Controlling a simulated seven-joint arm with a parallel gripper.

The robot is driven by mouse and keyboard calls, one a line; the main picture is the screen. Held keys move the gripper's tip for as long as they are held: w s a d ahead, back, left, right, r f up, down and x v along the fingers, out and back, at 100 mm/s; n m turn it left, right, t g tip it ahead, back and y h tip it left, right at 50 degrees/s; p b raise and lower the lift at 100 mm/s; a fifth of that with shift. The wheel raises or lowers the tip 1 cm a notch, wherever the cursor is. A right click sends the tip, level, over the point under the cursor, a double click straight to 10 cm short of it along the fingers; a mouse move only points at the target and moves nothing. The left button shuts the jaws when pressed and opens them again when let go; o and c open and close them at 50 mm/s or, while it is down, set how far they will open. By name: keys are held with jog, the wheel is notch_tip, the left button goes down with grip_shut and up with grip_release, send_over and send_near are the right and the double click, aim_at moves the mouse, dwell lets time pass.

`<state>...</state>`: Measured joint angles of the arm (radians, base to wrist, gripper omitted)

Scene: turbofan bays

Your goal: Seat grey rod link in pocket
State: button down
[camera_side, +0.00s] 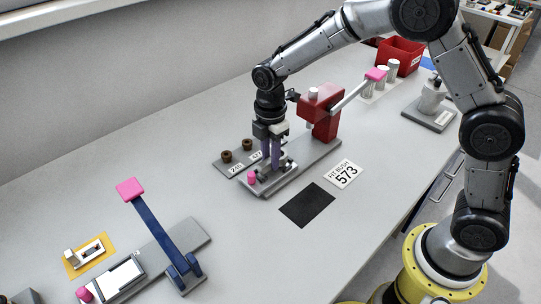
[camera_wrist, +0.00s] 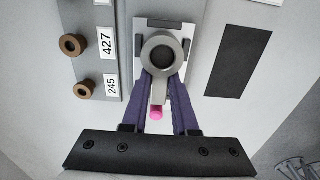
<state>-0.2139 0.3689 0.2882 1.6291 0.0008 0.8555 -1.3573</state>
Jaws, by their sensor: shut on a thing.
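The grey rod link (camera_wrist: 158,92) has a ring end and a narrow shank, and it lies between my purple fingers in the wrist view. My gripper (camera_wrist: 161,80) is shut on it just below the ring. The ring is over a pale plate (camera_wrist: 143,60) with dark blocks at its edges, which looks like the pocket. Whether the link touches the plate or is slightly above it I cannot tell. In the side view my gripper (camera_side: 271,166) points down at the front of the grey fixture base (camera_side: 300,170), and the fingers hide most of the link.
A red press (camera_side: 322,112) with a pink-ended lever stands behind my gripper. Brown bushes (camera_side: 226,156) sit on a labelled plate at left. A pink knob (camera_side: 252,178) is at the fixture's front. A black mat (camera_side: 307,205) lies flat at right. A blue-lever fixture (camera_side: 160,235) stands front left.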

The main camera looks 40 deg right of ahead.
jog(key=shift+f, duration=0.45)
dwell(0.3)
jog(key=c, duration=0.6)
grip_release()
jog(key=shift+o, duration=0.3)
jog(key=shift+f, duration=0.1)
jog(key=o, duration=0.3)
jog(key=shift+o, duration=0.2)
jog(key=shift+r, duration=3.55)
